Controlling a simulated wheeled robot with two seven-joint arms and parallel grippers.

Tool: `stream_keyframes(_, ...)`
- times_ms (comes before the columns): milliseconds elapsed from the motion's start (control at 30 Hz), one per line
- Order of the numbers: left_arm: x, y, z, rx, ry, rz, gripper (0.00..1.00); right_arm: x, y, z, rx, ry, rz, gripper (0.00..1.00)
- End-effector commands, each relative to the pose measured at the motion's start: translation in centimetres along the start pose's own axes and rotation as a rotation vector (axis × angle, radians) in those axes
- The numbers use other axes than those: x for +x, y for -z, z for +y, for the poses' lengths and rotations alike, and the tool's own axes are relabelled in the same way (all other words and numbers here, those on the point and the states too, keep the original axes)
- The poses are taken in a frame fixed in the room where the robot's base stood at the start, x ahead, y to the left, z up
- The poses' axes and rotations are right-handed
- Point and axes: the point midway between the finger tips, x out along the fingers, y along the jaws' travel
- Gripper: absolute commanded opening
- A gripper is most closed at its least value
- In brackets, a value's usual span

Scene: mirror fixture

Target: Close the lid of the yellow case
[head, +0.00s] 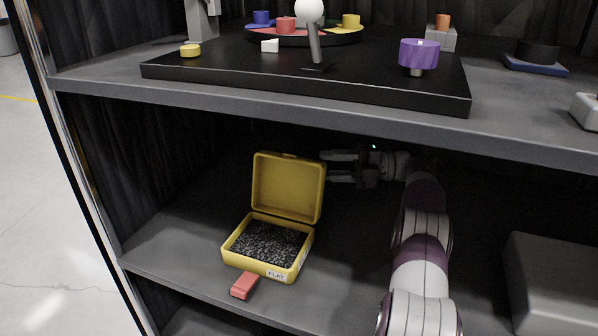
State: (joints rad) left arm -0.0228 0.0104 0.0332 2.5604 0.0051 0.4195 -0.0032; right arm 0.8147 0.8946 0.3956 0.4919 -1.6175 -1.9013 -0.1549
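The yellow case (231,250) sits on the lower shelf with its lid (288,188) standing up, hinged at the back edge. The case holds dark speckled foam or filling (267,241) and has a white label reading "PLAY" (276,275) on its front. My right gripper (328,167) points left beside the right edge of the raised lid. Its two fingers are apart with nothing visible between them. Whether a fingertip touches the lid or lies behind it is hard to tell. My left gripper is not in view.
A red block (244,285) lies in front of the case near the shelf edge. The upper shelf (110,78) hangs above, carrying a black board (220,75) with coloured knobs. A grey box (560,285) stands at the right. The lower shelf left of the case is clear.

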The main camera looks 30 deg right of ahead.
Motion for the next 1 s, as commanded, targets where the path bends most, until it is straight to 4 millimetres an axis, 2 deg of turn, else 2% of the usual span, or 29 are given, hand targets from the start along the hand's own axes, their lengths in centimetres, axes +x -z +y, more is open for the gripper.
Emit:
stream_keyframes(33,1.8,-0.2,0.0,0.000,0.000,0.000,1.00,1.3,0.0,-1.0,-0.001,0.001,0.004,0.42)
stream_keyframes(200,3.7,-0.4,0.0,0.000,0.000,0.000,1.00,4.8,0.0,-0.8,-0.002,0.001,0.003,0.42)
stream_keyframes(300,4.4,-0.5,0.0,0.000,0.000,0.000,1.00,6.3,0.0,-0.6,0.000,0.000,0.002,0.42)
stream_keyframes(500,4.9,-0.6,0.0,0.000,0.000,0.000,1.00,7.6,0.0,-0.2,0.001,0.000,0.001,0.42)
stream_keyframes(733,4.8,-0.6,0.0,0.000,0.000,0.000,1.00,7.7,0.0,-0.1,0.001,0.000,0.000,0.42)
stream_keyframes(767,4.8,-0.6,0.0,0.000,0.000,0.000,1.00,7.7,0.0,-0.1,0.001,0.000,0.000,0.39)
stream_keyframes(800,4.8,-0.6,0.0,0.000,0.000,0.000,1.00,7.7,0.0,-0.1,0.001,0.000,0.000,0.26)
stream_keyframes(867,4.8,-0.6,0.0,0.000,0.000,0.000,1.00,7.7,0.0,-0.1,0.001,0.000,0.000,0.06)
stream_keyframes(900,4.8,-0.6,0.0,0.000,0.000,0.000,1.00,7.7,0.0,-0.1,0.001,0.000,0.000,0.00)
stream_keyframes(1000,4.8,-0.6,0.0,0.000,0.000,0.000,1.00,7.7,0.0,-0.1,0.001,0.000,0.000,0.00)
